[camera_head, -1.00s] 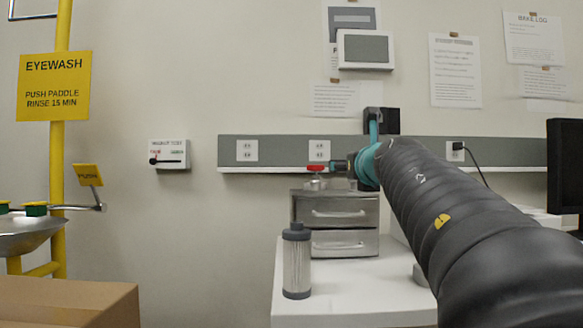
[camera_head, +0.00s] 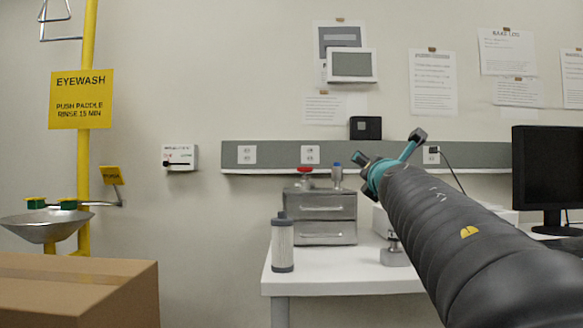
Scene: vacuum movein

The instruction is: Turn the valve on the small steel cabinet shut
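The small steel cabinet (camera_head: 327,214), with two drawers, stands on the white table. A valve with a red handle (camera_head: 305,171) is on top of it at the left; the handle looks roughly level, but it is too small to read its exact setting. A fitting with a blue top (camera_head: 337,171) stands beside it at the right. My gripper (camera_head: 361,158) is right of the cabinet top in the picture, apart from the red handle. It is small and seen from behind, so I cannot tell its opening.
A grey filter canister (camera_head: 282,247) stands on the white table (camera_head: 345,285), left of the cabinet front. A metal piece (camera_head: 394,252) sits to the right. A monitor (camera_head: 545,170) is far right. A cardboard box (camera_head: 75,285) and eyewash basin (camera_head: 45,228) are at left.

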